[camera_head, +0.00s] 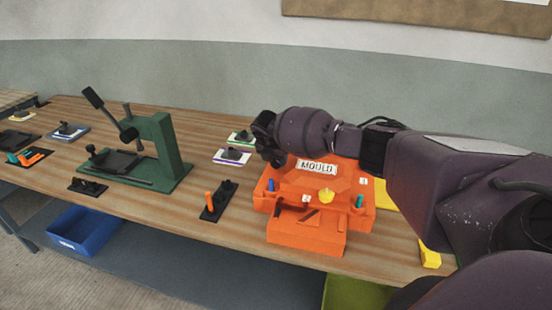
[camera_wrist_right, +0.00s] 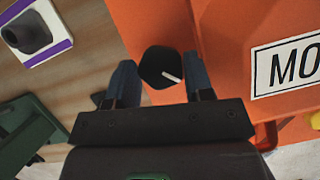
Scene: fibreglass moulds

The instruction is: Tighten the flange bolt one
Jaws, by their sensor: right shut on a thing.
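The orange mould (camera_head: 300,236) with a white MOULD label sits on the right part of the wooden bench. My right gripper (camera_head: 266,150) is at the mould's back left corner. In the right wrist view, a black bolt head (camera_wrist_right: 160,66) with a white line lies between the two fingers of my right gripper (camera_wrist_right: 160,82), at the edge of the orange mould (camera_wrist_right: 225,50). The gripper is shut on this bolt head. In the head view the gripper hides the bolt. My left gripper is not in view.
A green press (camera_head: 160,150) stands left on the bench (camera_head: 140,215). Blue (camera_head: 271,184), yellow (camera_head: 326,196) and teal (camera_head: 359,201) parts stand on the mould. A blue bin (camera_head: 80,232) is below.

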